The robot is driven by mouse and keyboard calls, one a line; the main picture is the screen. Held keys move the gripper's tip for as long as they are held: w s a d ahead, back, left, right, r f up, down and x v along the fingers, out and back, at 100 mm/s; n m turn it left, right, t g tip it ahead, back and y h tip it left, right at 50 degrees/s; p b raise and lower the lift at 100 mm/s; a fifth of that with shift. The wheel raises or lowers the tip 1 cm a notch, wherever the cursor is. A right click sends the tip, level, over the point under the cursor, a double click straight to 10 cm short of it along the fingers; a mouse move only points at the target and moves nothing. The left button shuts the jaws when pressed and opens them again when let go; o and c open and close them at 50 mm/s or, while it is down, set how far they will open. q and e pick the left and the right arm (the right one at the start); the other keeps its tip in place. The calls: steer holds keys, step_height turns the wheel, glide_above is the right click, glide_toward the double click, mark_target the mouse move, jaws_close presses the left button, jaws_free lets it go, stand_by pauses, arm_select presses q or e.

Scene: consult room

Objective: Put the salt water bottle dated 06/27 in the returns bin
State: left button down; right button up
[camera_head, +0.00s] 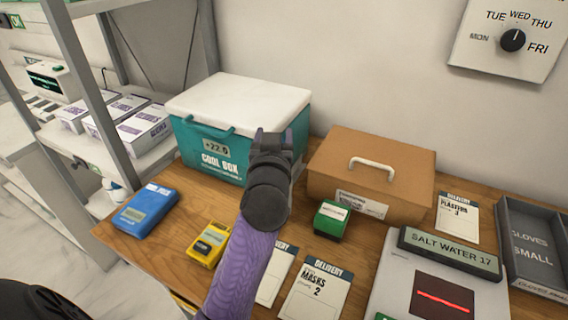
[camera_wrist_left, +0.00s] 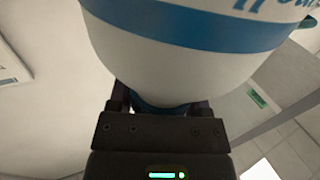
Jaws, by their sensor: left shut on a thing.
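My left gripper (camera_head: 272,145) is raised in front of the cool box in the head view. In the left wrist view the gripper (camera_wrist_left: 158,106) is shut on a white bottle (camera_wrist_left: 175,65) with a blue band and blue lettering. The bottle fills the upper part of that view; its date cannot be read. In the head view the held bottle is hidden behind the gripper. No returns bin can be made out. My right gripper is not in view.
The wooden table (camera_head: 372,250) bears a teal cool box (camera_head: 210,148), a brown box (camera_head: 330,172), a blue box (camera_head: 146,210), a yellow device (camera_head: 207,244), delivery cards and a grey tray (camera_head: 532,240). A display (camera_head: 450,252) reads SALT WATER 17. A metal shelf (camera_head: 85,85) stands left.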

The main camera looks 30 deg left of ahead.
arm_select(q)
step_height(320, 180, down, 4)
steer(key=shift+f+b, duration=0.1)
steer(key=shift+b, duration=0.65)
steer(key=shift+f, duration=0.15)
jaws_free()
